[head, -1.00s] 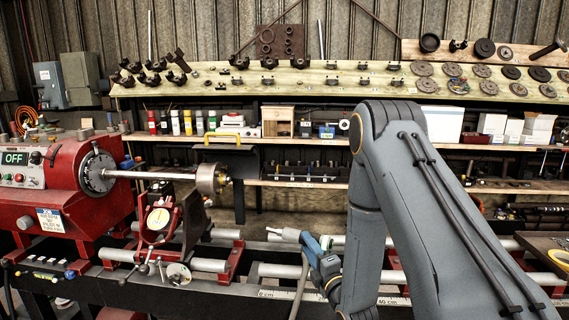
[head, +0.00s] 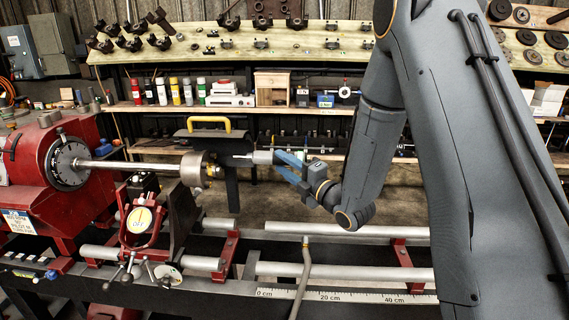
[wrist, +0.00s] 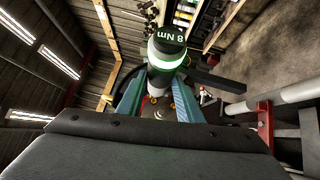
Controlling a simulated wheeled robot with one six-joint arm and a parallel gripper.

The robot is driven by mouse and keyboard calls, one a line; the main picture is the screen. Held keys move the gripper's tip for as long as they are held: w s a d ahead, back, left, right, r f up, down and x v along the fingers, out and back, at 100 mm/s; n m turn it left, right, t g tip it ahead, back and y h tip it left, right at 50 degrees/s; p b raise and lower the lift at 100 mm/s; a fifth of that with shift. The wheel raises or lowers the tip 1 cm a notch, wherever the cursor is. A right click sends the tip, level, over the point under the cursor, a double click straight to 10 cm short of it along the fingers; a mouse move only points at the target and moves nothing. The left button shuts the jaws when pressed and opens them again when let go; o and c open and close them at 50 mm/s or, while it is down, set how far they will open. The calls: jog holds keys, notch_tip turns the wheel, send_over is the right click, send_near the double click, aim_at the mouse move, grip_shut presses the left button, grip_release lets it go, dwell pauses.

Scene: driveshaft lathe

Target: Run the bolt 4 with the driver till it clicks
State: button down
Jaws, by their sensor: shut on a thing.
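My gripper (head: 290,160) is shut on the driver (head: 262,157), a pale slim tool held level with its tip toward the left. In the wrist view the driver (wrist: 165,55) is dark and white with green bands and reads "8 Nm", between the blue fingers of my gripper (wrist: 157,98). The shaft (head: 140,167) runs from the red lathe to a round metal flange (head: 193,169). In the head view the driver's tip looks short of the flange's right side. Small brassy bolt heads show near the flange, but I cannot tell which is bolt 4.
A black plate with a yellow handle (head: 208,121) stands behind the flange. A dial gauge (head: 139,220) sits below the shaft. Silver rails (head: 340,270) run along the bed, with a scale (head: 330,295) in front. Shelves of parts fill the back.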

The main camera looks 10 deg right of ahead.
aim_at(260, 161)
jog(key=shift+b, duration=0.4)
jog(key=shift+w+a+b, duration=0.15)
jog(key=shift+a+b, duration=0.15)
jog(key=shift+a, duration=0.6)
jog(key=shift+w+a+b, duration=0.2)
jog(key=shift+a+b, duration=0.1)
jog(key=shift+a, duration=0.65)
jog(key=shift+w+a+b, duration=0.15)
jog(key=shift+a+b, duration=0.15)
jog(key=shift+a, duration=0.6)
jog(key=shift+a+r+b, duration=0.1)
jog(key=shift+a+b, duration=0.2)
jog(key=shift+b, duration=0.7)
dwell(2.0)
